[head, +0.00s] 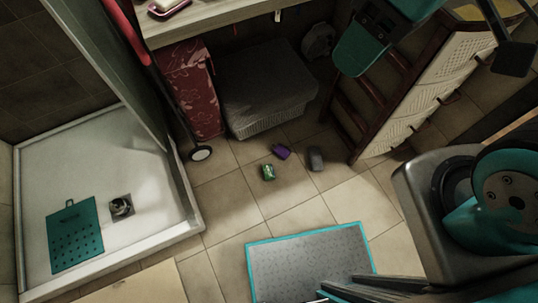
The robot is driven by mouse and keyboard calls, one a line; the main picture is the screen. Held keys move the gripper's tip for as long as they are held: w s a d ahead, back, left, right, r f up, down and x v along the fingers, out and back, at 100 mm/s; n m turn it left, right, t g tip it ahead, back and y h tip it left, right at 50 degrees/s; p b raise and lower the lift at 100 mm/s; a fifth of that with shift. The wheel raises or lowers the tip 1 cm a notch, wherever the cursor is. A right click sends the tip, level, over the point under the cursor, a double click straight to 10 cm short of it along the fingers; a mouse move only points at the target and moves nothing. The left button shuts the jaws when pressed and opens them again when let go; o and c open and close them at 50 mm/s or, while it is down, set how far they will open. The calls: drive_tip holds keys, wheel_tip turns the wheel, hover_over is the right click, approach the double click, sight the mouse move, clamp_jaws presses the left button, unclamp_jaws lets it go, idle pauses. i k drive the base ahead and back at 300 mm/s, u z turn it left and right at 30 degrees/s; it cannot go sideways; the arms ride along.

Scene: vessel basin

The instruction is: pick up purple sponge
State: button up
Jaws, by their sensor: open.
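The purple sponge (281,152) lies on the tiled floor near the middle of the view. It is small and dark purple, with a green and yellow object (268,172) just to its lower left and a grey object (316,158) to its right. The three lie close together but look apart. Teal and dark parts of my arm show at the top right and right.
A covered grey basket (265,85) and a red patterned box (191,90) stand behind the sponge. A wooden ladder-like frame (372,95) stands right. A shower tray (150,190) is left, and a grey teal-edged mat (308,262) lies in front. Floor around the sponge is open.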

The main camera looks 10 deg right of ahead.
sight(280, 150)
drive_tip(key=z, duration=1.45)
drive_tip(key=i, duration=0.8)
drive_tip(key=u, duration=3)
